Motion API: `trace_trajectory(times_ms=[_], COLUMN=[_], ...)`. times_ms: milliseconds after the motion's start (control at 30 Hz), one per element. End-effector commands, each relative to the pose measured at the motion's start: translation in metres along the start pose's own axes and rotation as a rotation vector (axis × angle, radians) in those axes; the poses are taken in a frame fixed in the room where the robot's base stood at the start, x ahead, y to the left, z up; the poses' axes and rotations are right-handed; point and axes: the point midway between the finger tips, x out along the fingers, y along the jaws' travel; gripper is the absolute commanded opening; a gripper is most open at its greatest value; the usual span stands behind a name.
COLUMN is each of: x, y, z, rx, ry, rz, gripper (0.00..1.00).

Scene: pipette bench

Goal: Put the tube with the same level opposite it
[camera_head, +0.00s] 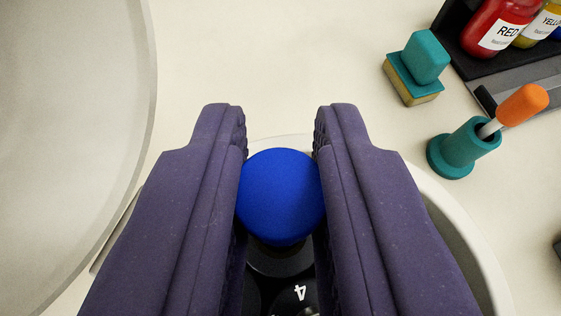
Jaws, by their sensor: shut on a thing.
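My gripper (281,125) has its two purple fingers shut on a blue round cap (281,190), which looks like the top of a tube. The tube's body and its liquid level are hidden below the cap. Under it is a black rotor (296,296) with a white number 4, inside a round white housing (464,232). My fingers cover most of the rotor. Other tubes and the slot opposite cannot be seen. I cannot tell whether the held tube sits in a slot or hangs above the rotor.
A large pale round lid (70,130) fills the left side. At right stand a teal holder (464,148) with an orange-bulbed dropper (522,104), a teal-and-yellow sponge block (418,67), and a dark rack (460,50) with a red bottle (495,28) and a yellow one. The bench behind is clear.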

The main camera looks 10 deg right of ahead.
Motion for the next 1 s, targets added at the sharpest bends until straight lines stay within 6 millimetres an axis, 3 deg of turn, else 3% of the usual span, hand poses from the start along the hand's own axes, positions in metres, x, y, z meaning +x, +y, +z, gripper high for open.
trace_trajectory(times_ms=[567, 600, 733, 1000], x=[0.0049, 0.0049, 0.0049, 0.004], y=[0.0, 0.0, 0.0, 0.0001], z=[0.0089, 0.0088, 0.0088, 0.0087], rx=[0.0, 0.0, 0.0, 0.0], ry=[0.0, 0.0, 0.0, 0.0], rz=[0.0, 0.0, 0.0, 0.0], gripper=[0.0, 0.25, 0.52, 0.52])
